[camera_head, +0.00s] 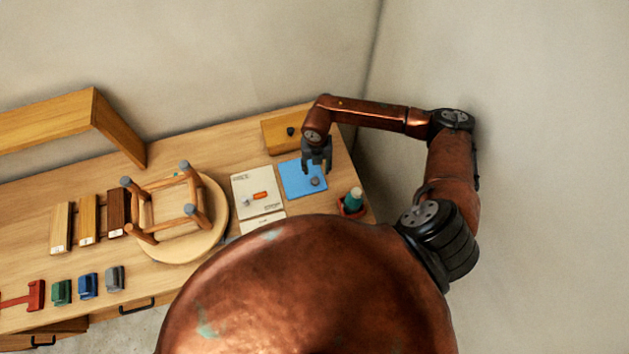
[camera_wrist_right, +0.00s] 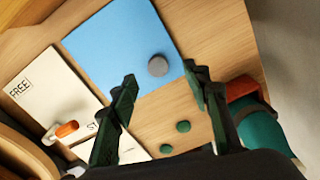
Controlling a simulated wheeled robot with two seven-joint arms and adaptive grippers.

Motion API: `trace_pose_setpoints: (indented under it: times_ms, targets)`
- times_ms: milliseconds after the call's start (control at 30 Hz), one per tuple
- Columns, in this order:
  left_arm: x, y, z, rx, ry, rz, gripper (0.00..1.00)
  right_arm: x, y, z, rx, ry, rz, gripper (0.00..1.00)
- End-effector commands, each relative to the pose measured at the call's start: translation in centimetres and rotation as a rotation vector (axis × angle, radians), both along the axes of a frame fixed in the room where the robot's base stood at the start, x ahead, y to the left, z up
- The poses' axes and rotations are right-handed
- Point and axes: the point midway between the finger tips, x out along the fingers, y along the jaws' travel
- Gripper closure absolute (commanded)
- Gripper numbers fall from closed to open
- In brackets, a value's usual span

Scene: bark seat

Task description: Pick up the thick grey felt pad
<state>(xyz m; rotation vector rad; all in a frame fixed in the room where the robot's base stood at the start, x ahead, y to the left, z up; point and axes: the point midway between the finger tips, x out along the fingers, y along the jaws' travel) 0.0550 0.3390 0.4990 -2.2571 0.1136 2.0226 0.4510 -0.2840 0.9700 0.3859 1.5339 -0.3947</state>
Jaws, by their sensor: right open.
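The thick grey felt pad (camera_head: 315,182) is a small round disc lying on the blue mat (camera_head: 294,184), near the mat's lower right corner. In the right wrist view the pad (camera_wrist_right: 158,65) lies near the mat's edge, ahead of and between the fingertips. My right gripper (camera_head: 317,170) is open and empty above the mat, close to the pad and apart from it. Its two fingers also show in the right wrist view (camera_wrist_right: 160,76). My left gripper is in neither view.
An upside-down stool (camera_head: 168,205) stands left of white cards (camera_head: 247,182); an orange piece lies on one. Two green discs (camera_wrist_right: 183,127) lie on bare wood beside the mat. A red holder with a green bottle (camera_head: 353,201) stands to the right. A wooden box (camera_head: 282,134) is behind.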

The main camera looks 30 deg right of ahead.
Motion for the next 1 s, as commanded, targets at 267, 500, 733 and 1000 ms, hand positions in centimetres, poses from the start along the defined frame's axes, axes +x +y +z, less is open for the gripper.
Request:
trace_pose_setpoints:
  times_ms: [267,500,733,1000]
  targets:
    - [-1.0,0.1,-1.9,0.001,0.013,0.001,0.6,-0.1,0.4,-2.9,0.004,0.0,0.001,0.56]
    - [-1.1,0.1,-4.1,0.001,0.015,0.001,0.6,-0.2,0.7,-6.4,0.004,0.001,-0.001,0.56]
    - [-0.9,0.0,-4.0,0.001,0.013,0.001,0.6,-0.1,0.7,-6.5,0.004,0.0,0.0,0.56]
    - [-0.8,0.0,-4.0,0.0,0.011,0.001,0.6,-0.1,0.7,-6.5,0.005,-0.001,0.0,0.71]
